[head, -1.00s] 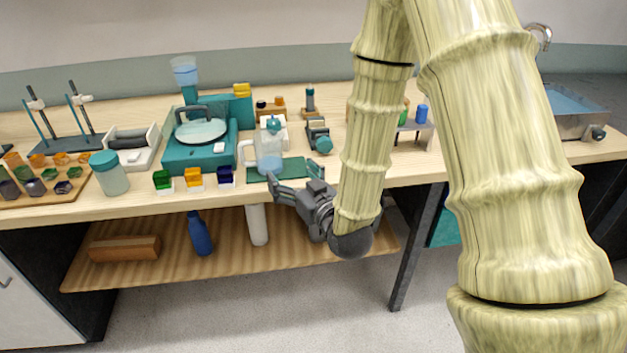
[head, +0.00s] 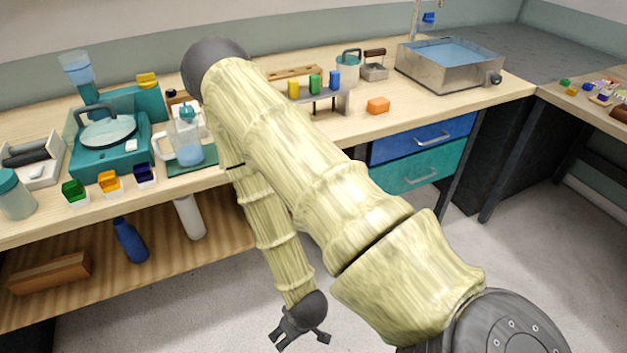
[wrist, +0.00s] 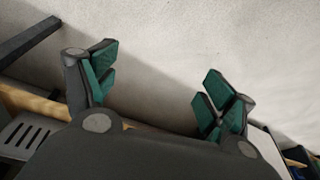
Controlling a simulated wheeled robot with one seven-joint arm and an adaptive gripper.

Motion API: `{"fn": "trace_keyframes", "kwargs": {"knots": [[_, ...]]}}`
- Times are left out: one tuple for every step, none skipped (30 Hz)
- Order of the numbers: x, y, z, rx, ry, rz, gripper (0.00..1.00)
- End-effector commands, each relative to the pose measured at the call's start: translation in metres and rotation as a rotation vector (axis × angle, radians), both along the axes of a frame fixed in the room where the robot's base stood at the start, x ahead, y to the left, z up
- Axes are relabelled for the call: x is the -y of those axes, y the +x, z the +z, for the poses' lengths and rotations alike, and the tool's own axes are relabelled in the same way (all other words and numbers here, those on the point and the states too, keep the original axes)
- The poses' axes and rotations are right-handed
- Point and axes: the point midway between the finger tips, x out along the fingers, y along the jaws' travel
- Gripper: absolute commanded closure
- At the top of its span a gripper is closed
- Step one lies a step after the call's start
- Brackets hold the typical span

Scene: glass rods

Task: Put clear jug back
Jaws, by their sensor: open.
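The clear jug (head: 188,146) stands upright on a dark green mat (head: 207,165) near the front edge of the bench in the head view. It has a white handle on its left, a teal top and pale blue liquid in its lower part. My gripper (head: 304,340) is low over the floor, in front of the bench, well apart from the jug. In the wrist view my gripper (wrist: 157,85) is open, with its teal-padded fingers spread and nothing between them. The jug does not show in the wrist view.
My arm crosses the middle of the head view and hides part of the bench. A teal balance (head: 105,140) and small coloured boxes (head: 108,182) stand left of the jug. Bottles (head: 130,240) are on the lower shelf. The floor (head: 210,310) by my gripper is clear.

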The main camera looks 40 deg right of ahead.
Motion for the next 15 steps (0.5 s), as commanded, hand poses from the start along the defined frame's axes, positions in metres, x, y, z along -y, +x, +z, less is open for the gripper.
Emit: {"fn": "trace_keyframes", "kwargs": {"knots": [[-0.001,-0.023,-0.011,-0.064,-0.004,-0.004,0.16],[-0.001,-0.034,-0.016,-0.098,-0.007,-0.008,0.16],[-0.001,-0.048,-0.021,-0.140,-0.009,-0.012,0.16],[-0.001,-0.057,-0.024,-0.164,-0.011,-0.015,0.16],[-0.002,-0.065,-0.027,-0.187,-0.013,-0.018,0.16],[-0.004,-0.073,-0.029,-0.210,-0.015,-0.021,0.16],[-0.004,-0.078,-0.030,-0.224,-0.017,-0.022,0.16],[-0.005,-0.081,-0.031,-0.235,-0.017,-0.024,0.16],[-0.005,-0.085,-0.033,-0.244,-0.017,-0.026,0.16],[-0.005,-0.086,-0.033,-0.249,-0.018,-0.026,0.16],[-0.005,-0.087,-0.033,-0.251,-0.018,-0.027,0.16],[-0.005,-0.087,-0.033,-0.252,-0.018,-0.027,0.16],[-0.004,-0.087,-0.033,-0.252,-0.018,-0.027,0.16],[-0.004,-0.087,-0.033,-0.252,-0.018,-0.027,0.16],[-0.004,-0.087,-0.033,-0.251,-0.018,-0.027,0.16]]}}
